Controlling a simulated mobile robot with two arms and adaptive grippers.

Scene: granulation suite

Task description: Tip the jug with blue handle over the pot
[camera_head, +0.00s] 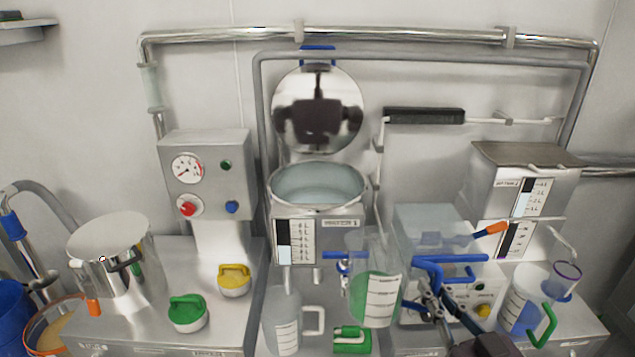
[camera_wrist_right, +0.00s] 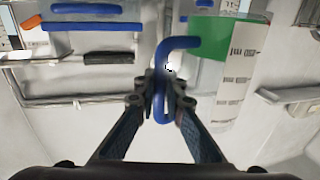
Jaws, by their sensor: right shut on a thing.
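The jug with the blue handle (camera_head: 372,290) is clear, holds green liquid and bears a white scale. It is near upright, in front of the mixer's legs. My right gripper (camera_head: 432,302) is shut on its blue handle, on the jug's right side. In the right wrist view my gripper (camera_wrist_right: 161,88) grips the handle (camera_wrist_right: 163,60), and the jug's green part (camera_wrist_right: 207,45) lies to the right. A round open metal vessel (camera_head: 318,205) labelled as a mixer stands behind and left of the jug. A steel pot (camera_head: 128,272) with a pale top stands far left. My left gripper is not in view.
A clear jug with a pale handle (camera_head: 283,320) and a green-handled jug (camera_head: 522,300) flank the held jug. Green (camera_head: 187,312) and yellow (camera_head: 234,279) knobbed items sit on the left bench. A clear box (camera_head: 425,228) stands close behind the handle. Pipes frame the wall.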

